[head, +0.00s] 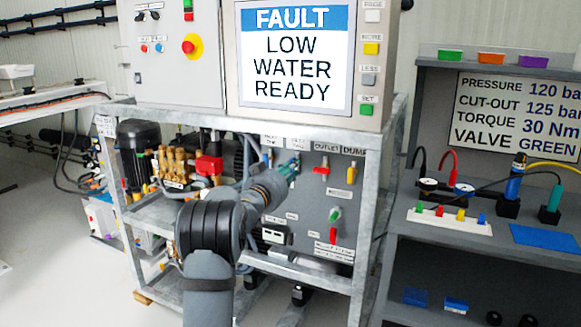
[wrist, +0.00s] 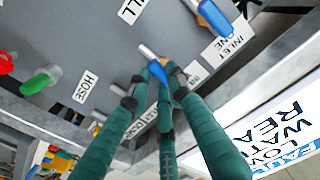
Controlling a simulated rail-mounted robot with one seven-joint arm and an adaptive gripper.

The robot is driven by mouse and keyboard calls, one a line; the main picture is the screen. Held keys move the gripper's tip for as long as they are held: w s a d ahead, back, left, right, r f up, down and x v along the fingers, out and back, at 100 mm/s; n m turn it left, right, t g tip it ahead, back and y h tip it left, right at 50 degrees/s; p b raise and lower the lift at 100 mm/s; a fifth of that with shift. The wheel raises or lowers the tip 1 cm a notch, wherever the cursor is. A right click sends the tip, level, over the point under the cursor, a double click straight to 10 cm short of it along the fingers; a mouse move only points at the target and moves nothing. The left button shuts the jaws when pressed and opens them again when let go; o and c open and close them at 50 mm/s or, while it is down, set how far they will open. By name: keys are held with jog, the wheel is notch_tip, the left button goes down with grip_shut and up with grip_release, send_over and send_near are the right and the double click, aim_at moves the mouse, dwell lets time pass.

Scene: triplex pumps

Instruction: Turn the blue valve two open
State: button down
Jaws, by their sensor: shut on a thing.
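In the wrist view, the green fingers of my gripper (wrist: 155,80) are closed around a blue valve handle (wrist: 157,70). The handle's pale metal end sticks out past the fingertips toward the upper left. A label beside it is partly hidden, so I cannot read it fully. A second blue valve (wrist: 212,14), beside the INLET ONE label, is apart from the fingers at the upper right. In the head view, my gripper (head: 287,170) is at the upper left of the grey valve panel and hides most of the held handle. I cannot tell how far the valve is turned.
A red OUTLET valve (head: 322,168) and yellow DUMP valve (head: 351,174) are right of my gripper. A green valve (head: 335,214) is lower on the panel. The frame's top rail (head: 250,122) runs just above. The screen (head: 295,55) reads FAULT LOW WATER READY.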

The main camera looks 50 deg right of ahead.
jog(key=shift+r+n, duration=0.1)
jog(key=shift+n, duration=0.5)
jog(key=c, duration=1.6)
grip_release()
jog(key=shift+o, duration=0.2)
jog(key=shift+a, duration=0.1)
jog(key=v, duration=1.1)
jog(key=shift+s+a, duration=0.2)
jog(key=shift+a, duration=0.2)
jog(key=shift+d, duration=0.15)
jog(key=x, duration=1.2)
jog(key=shift+w, duration=0.1)
